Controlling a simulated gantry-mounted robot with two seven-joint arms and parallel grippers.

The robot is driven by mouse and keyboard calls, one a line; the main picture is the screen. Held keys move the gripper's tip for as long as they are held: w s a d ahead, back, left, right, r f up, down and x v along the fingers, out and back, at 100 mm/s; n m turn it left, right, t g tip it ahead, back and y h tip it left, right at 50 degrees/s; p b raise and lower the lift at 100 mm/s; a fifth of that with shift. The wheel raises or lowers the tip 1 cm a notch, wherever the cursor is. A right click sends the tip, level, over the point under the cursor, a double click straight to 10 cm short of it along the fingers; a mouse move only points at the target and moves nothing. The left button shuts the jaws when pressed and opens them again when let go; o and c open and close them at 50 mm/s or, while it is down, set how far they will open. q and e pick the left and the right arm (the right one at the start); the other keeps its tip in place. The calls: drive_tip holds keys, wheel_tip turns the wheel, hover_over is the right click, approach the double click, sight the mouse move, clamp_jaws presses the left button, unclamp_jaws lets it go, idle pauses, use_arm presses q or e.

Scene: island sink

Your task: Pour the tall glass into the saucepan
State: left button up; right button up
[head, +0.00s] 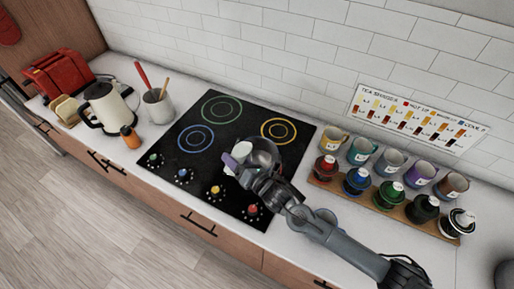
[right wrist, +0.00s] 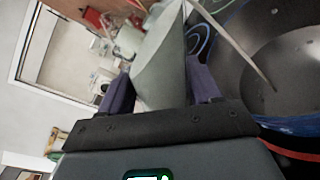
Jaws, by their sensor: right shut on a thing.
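My right gripper (head: 237,161) is over the black cooktop, beside the saucepan. It is shut on the tall glass (head: 241,149), which shows as a pale, partly hidden shape at the gripper. In the right wrist view the glass (right wrist: 158,58) is greyish-green and sits between the two purple fingers (right wrist: 161,88). I cannot tell its exact tilt or its contents. The saucepan (head: 266,153) stands on the right part of the cooktop, partly hidden by my right arm. Its dark inside (right wrist: 285,55) fills the right of the wrist view, next to the glass. My left gripper is not in view.
Several mugs (head: 361,150) and coloured-topped containers (head: 388,195) stand on a wooden board to the right. A utensil crock (head: 158,106), a kettle (head: 106,104) and a red toaster (head: 60,73) stand left of the cooktop (head: 183,160). My arm crosses the front right counter.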

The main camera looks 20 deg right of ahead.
drive_tip(key=shift+r, duration=0.2)
drive_tip(key=shift+f+m, duration=0.1)
drive_tip(key=shift+m, duration=0.3)
drive_tip(key=shift+a+f+m, duration=0.1)
drive_tip(key=shift+m, duration=0.3)
drive_tip(key=shift+s+a+f+m+y, duration=0.1)
drive_tip(key=shift+m+y, duration=0.2)
drive_tip(key=shift+m, duration=0.1)
idle(0.3)
drive_tip(key=shift+f+m+g, duration=0.15)
drive_tip(key=shift+m+g, duration=0.15)
drive_tip(key=shift+m, duration=0.3)
idle(0.4)
drive_tip(key=shift+r+m+p, duration=0.3)
drive_tip(key=shift+p, duration=0.2)
drive_tip(key=shift+r+m+p, duration=0.3)
drive_tip(key=shift+m+p, duration=0.05)
drive_tip(key=shift+m, duration=0.05)
idle(0.3)
drive_tip(key=shift+w+d+f+m, duration=0.15)
drive_tip(key=shift+w+d+m, duration=0.05)
drive_tip(key=shift+d+m, duration=0.25)
drive_tip(key=shift+w+d+m+y, duration=0.2)
drive_tip(key=shift+d+m+y, duration=0.1)
drive_tip(key=shift+m, duration=0.05)
idle(0.5)
